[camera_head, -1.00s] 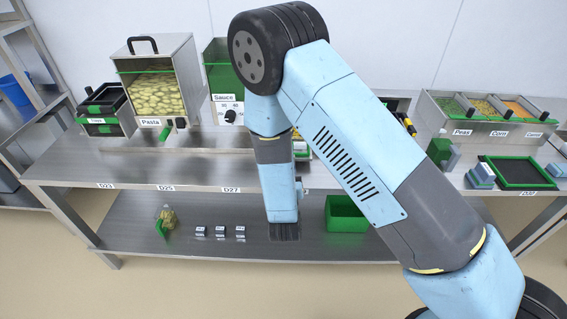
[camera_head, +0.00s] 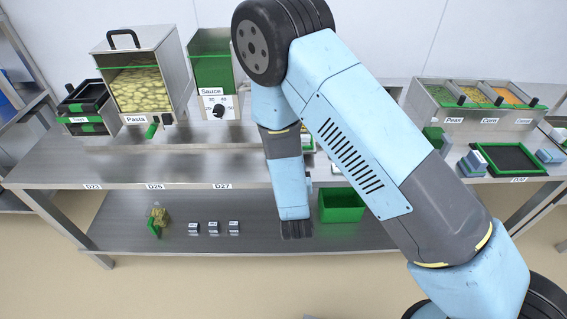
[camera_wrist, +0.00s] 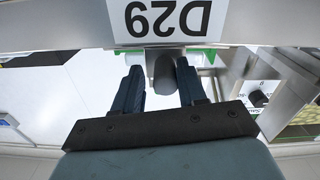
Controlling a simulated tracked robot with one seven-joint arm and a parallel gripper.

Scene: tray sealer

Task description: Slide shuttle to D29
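My gripper (camera_head: 297,230) hangs low in front of the table's front edge in the head view. The handle appears to belong to the shuttle, whose body is mostly hidden behind my arm in the head view. The D29 label (camera_wrist: 158,18) is upside down at the top of the wrist view, just above the handle. D29 is hidden in the head view.
The steel table (camera_head: 180,172) carries labels D23, D25 and D27 (camera_head: 222,186) on its front edge. A pasta dispenser (camera_head: 140,85) and sauce dispenser (camera_head: 213,75) stand behind. A green bin (camera_head: 341,205) sits on the lower shelf (camera_head: 265,239), right of my gripper.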

